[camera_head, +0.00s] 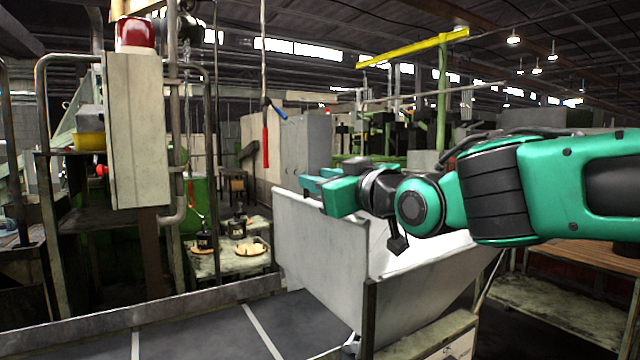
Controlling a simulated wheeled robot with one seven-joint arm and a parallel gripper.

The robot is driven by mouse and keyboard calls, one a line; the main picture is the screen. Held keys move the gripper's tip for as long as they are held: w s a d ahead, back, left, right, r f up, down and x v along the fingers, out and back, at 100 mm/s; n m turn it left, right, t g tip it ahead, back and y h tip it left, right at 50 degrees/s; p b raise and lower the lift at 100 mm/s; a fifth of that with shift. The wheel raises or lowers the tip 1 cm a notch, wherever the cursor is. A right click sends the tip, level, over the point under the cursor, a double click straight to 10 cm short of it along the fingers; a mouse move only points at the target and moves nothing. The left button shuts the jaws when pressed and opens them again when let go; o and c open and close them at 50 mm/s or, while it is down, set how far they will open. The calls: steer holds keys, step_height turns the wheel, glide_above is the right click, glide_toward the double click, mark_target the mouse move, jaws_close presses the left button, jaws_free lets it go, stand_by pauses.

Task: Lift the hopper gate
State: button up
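The hopper (430,290) is a pale grey metal bin right of centre, with sloping sides and an open top. Its gate (315,245) appears to be the upright flat panel on the left side, facing the conveyor. The gate's lower edge is near the conveyor surface. My gripper (318,186), with teal fingers, reaches in from the right over the hopper. Its fingers overlap the gate's top edge in the picture. Whether they touch or grip the panel cannot be told. My wrist hides part of the hopper's inside.
A dark conveyor (200,330) with pale cross strips runs along the bottom left. A grey control box (137,130) with a red lamp (135,34) stands at left. A red-handled pendant (265,147) hangs behind the gate. A wooden-topped bench (590,262) is at right.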

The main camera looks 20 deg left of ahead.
steer(key=shift+s, duration=0.1)
steer(key=v, duration=1)
steer(key=shift+d, duration=0.35)
steer(key=s+d+r, duration=0.4)
steer(key=d+r, duration=0.1)
steer(key=r, duration=0.2)
steer(key=shift+s+d, duration=0.15)
steer(key=shift+s, duration=0.15)
